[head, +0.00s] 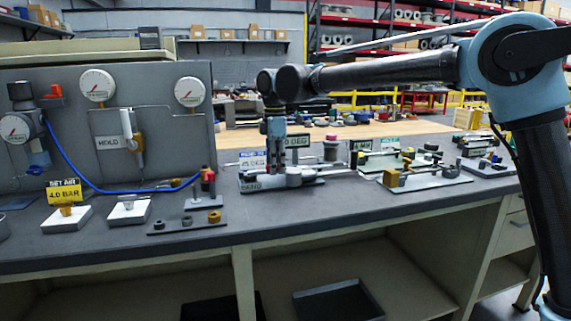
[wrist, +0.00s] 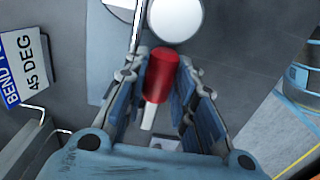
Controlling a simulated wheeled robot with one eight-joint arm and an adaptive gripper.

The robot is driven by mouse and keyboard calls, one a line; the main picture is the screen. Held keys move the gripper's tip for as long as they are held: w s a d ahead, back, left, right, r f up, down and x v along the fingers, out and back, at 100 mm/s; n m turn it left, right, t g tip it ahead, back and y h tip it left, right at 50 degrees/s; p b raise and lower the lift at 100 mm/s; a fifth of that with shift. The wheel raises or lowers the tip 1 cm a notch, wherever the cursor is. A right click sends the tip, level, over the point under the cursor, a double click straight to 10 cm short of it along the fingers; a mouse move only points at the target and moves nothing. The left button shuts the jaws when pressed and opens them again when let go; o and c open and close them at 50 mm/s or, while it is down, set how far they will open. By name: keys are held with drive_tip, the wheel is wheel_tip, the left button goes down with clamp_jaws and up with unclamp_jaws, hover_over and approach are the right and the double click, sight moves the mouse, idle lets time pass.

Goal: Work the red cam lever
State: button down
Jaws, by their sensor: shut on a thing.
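The red cam lever shows in the wrist view as a red cylindrical grip (wrist: 160,77) with a pale shaft end below it. My gripper (wrist: 160,85) has its two fingers on either side of the red grip and is shut on it. In the head view my gripper (head: 277,158) points down over the bending fixture (head: 252,184) on the bench; the red grip cannot be made out there. A pale round disc (wrist: 175,17) and a thin metal rod (wrist: 137,25) lie just beyond the grip in the wrist view.
A "45 DEG" sign (wrist: 27,62) stands left of the gripper in the wrist view. A gauge panel (head: 100,135) stands at the left of the bench. Another fixture with a yellow block (head: 394,179) is to the right. Bare bench top (head: 330,207) lies in front.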

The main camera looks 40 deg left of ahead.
drive_tip(key=shift+w+r, duration=0.1)
drive_tip(key=shift+w, duration=0.25)
drive_tip(key=c, duration=1.3)
unclamp_jaws()
drive_tip(key=shift+s, duration=0.1)
drive_tip(key=shift+r, duration=0.1)
wheel_tip(320, 180, up, 12)
drive_tip(key=shift+f, duration=0.15)
